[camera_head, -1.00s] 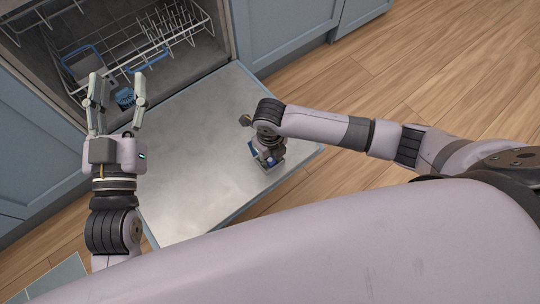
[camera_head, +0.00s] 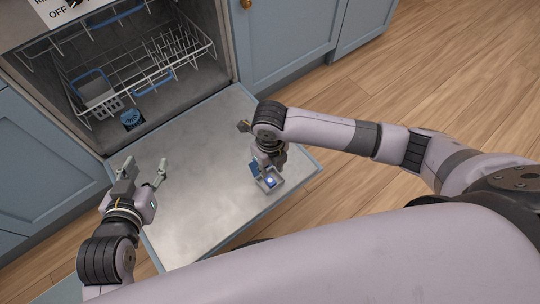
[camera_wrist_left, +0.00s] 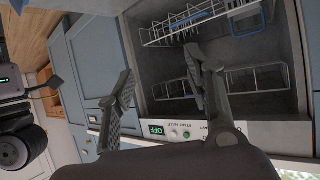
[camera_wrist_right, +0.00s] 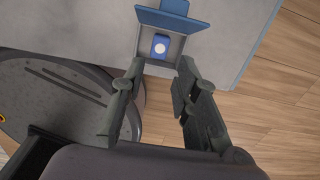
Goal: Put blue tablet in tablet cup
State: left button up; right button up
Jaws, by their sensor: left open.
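The blue tablet (camera_wrist_right: 160,46), with a pale round spot, lies inside the grey tablet cup (camera_wrist_right: 177,48) on the dishwasher door in the right wrist view. In the head view, the tablet (camera_head: 270,181) shows in the cup (camera_head: 262,186) near the door's right end. The cup's blue lid (camera_wrist_right: 172,20) stands open. My right gripper (camera_wrist_right: 157,66) is open and empty just outside the cup, fingers apart, not touching the tablet. My left gripper (camera_head: 146,167) is open and empty over the door's left part; it also shows in the left wrist view (camera_wrist_left: 160,62).
The open dishwasher door (camera_head: 200,165) is mostly bare. Behind it, the dishwasher holds a wire rack (camera_head: 165,65), a grey basket (camera_head: 98,92) and a blue round part (camera_head: 131,118). Blue cabinets (camera_head: 285,35) flank it. Wooden floor (camera_head: 440,70) is free at right.

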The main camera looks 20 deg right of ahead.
jog(key=s+a+r+m+t+y+p, duration=0.1)
jog(key=s+a+r+m+t+y, duration=0.3)
jog(key=a+r+m, duration=0.85)
pick_arm(q)
jog(key=s+a+f+g+y, duration=0.1)
jog(key=s+a+f+g, duration=0.1)
jog(key=s+f+g, duration=0.2)
jog(key=shift+s+f, duration=0.3)
jog(key=shift+s, duration=0.3)
pick_arm(e)
jog(key=d+m+t+h, duration=0.2)
jog(key=d+m+t, duration=0.2)
jog(key=d+m, duration=1.5)
jog(key=s+m, duration=0.1)
jog(key=m, duration=0.5)
jog(key=shift+f+h, duration=0.3)
jog(key=shift+f, duration=0.05)
pick_arm(q)
jog(key=shift+c, duration=0.3)
pick_arm(e)
jog(key=shift+a, duration=0.1)
